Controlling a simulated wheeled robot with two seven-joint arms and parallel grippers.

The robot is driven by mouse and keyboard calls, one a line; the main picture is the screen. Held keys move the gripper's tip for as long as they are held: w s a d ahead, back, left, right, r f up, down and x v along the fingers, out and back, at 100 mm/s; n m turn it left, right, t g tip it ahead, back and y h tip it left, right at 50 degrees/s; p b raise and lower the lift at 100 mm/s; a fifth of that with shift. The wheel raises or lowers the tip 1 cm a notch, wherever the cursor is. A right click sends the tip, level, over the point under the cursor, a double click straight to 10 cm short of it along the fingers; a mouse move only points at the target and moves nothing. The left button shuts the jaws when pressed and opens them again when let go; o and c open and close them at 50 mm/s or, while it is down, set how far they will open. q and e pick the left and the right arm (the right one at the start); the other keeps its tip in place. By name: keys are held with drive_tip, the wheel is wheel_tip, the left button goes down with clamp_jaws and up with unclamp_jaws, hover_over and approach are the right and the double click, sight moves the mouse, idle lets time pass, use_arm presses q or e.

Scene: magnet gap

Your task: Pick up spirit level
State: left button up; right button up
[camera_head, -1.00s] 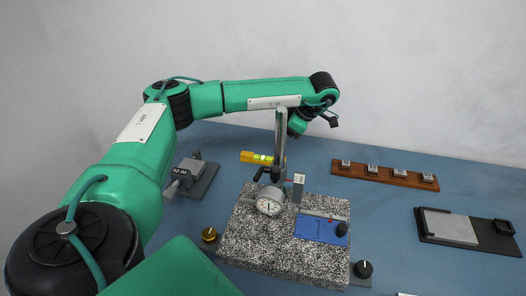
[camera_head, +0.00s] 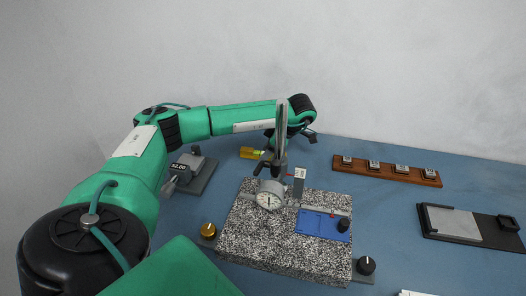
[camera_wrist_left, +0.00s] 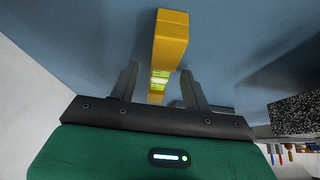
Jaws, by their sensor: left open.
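The spirit level (camera_head: 250,153) is a yellow bar with a bright green-yellow vial, lying on the blue table behind the granite plate. In the left wrist view the spirit level (camera_wrist_left: 170,40) runs lengthwise away from the gripper, its near part between the two fingers. My left gripper (camera_wrist_left: 160,80) is open, with a finger on either side of the bar and space showing beside it. I cannot tell how high the fingers are above the table. In the head view the stand's post partly hides the gripper area and the level's right end. My right gripper is not in view.
A dial gauge (camera_head: 270,195) on an upright post (camera_head: 281,130) stands on the speckled granite plate (camera_head: 275,245), close in front of the left gripper. A grey device with a display (camera_head: 190,172) is left of the level. A wooden block rack (camera_head: 385,172) is at right.

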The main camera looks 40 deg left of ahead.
use_arm(q)
drive_tip(key=shift+c, duration=0.5)
clamp_jaws()
drive_tip(key=shift+r, duration=0.1)
